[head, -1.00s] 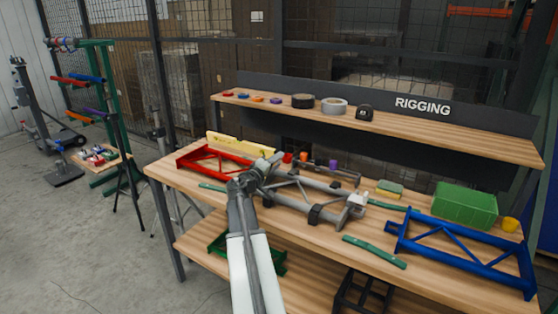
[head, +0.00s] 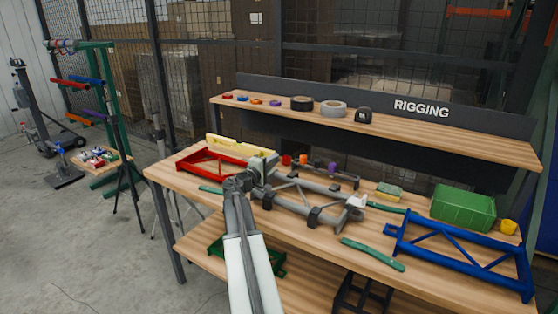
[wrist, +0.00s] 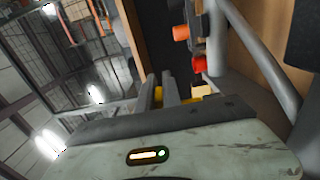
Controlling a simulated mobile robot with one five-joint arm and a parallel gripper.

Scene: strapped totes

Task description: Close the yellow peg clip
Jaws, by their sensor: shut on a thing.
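My gripper (wrist: 162,90) is over the left end of the grey truss frame (head: 325,186) on the bench. In the wrist view, a small piece of yellow (wrist: 158,97) shows between my two fingers, and I take it for the yellow peg clip. My gripper is shut on it. More yellow shows just right of the fingers. The gripper body hides most of the clip, so I cannot tell how far it is closed. In the head view, my wrist hides the clip.
Red (head: 286,160), orange (head: 303,159) and purple (head: 332,167) pieces stand on a rail behind the grey frame. A red frame (head: 190,160) lies left and a blue frame (head: 465,255) right. A green box (head: 463,207) stands at the right. A shelf (head: 400,130) overhangs the back.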

